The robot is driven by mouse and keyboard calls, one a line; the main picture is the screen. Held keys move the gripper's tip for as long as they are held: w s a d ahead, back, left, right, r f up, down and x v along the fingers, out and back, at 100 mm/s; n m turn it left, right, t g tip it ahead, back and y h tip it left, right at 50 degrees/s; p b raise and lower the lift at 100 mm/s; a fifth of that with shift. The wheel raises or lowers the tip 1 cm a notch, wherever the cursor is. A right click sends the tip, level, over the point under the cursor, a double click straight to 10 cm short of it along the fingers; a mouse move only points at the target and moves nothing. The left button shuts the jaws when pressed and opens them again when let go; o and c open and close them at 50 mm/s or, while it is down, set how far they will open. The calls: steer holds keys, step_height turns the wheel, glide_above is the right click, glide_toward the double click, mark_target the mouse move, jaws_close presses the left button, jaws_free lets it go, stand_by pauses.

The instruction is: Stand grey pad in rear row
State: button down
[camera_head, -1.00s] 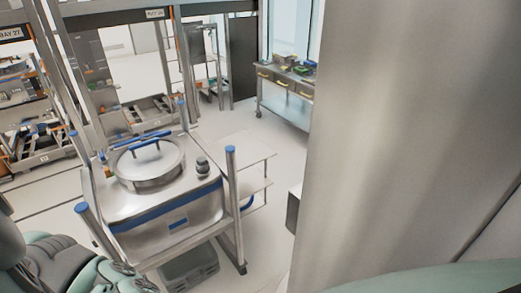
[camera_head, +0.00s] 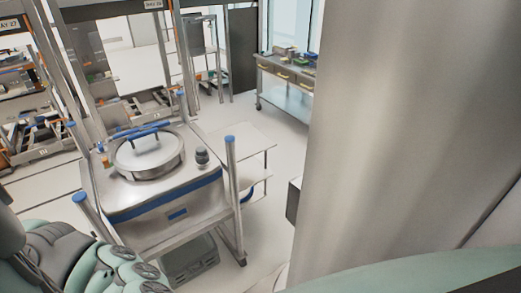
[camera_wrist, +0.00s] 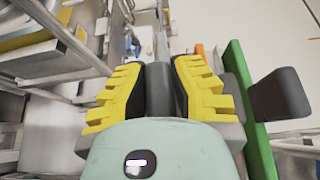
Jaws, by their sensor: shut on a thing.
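My gripper (camera_wrist: 160,75) shows in the wrist view with ribbed yellow fingers and dark inner pads. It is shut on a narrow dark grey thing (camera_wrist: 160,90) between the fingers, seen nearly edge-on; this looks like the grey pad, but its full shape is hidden. A second dark grey block (camera_wrist: 281,95) with rounded corners is right of the fingers, beyond a tall green panel (camera_wrist: 247,110); I cannot tell whether they touch. The fingertips and the rear row are not recognisable in the head view, where part of my arm fills the lower left.
A steel cart with blue-capped posts (camera_head: 232,185) carries a round lidded vessel (camera_head: 147,155). A low white table (camera_head: 240,140) stands behind it. A steel bench (camera_head: 288,72) with small items is at the back. Open pale floor lies between. My large grey body part blocks the right side.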

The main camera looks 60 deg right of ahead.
steer(key=shift+d, duration=0.1)
stand_by(0.3)
steer(key=shift+f+b, duration=2.1)
steer(key=shift+b, duration=0.65)
steer(key=c, duration=0.9)
jaws_free()
steer(key=shift+d, duration=0.15)
steer(key=v, duration=1.1)
steer(key=shift+s+d+r, duration=0.1)
steer(key=shift+d+r, duration=0.1)
steer(key=shift+d, duration=0.15)
